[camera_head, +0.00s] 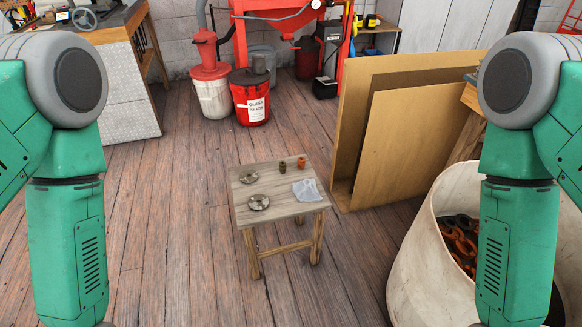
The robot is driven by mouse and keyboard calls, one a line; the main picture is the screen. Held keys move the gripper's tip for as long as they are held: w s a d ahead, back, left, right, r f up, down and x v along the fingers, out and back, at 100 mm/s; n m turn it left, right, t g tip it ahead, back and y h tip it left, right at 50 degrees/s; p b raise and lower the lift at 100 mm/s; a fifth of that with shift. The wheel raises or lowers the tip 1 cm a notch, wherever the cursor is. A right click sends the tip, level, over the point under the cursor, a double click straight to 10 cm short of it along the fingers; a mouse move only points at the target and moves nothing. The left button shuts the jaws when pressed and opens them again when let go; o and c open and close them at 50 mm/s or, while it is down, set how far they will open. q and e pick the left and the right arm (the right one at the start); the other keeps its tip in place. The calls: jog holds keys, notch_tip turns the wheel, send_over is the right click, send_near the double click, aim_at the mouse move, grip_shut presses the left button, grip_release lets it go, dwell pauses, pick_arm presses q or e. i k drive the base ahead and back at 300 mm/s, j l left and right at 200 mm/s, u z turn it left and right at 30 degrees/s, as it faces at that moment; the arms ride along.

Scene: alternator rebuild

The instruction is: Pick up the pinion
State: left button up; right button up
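A small wooden table (276,188) stands on the floor in front of me. On its top lie two round metal parts, one nearer (258,202) and one farther (249,176). A small dark brownish cylindrical part (282,169) and a small orange-brown part (301,163) stand near the back edge. A pale, bluish-white flat piece (308,190) lies at the right. The parts are too small for me to tell which is the pinion. My two green and grey arms hang down at the left and right of the view. Both grippers are out of the picture.
A large pale bin (408,268) holding rusty chain (458,240) stands at the right. Tall brown boards (410,140) lean behind it. Red and white buckets (251,98) and a red machine stand at the back. The wooden floor (170,230) left of the table is clear.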

aim_at(301, 161)
jog(key=i+z, duration=0.4)
jog(key=i+j+z, duration=0.2)
jog(key=i+z, duration=0.15)
jog(key=i+j+z, duration=0.25)
jog(key=z, duration=0.15)
jog(key=i, duration=0.1)
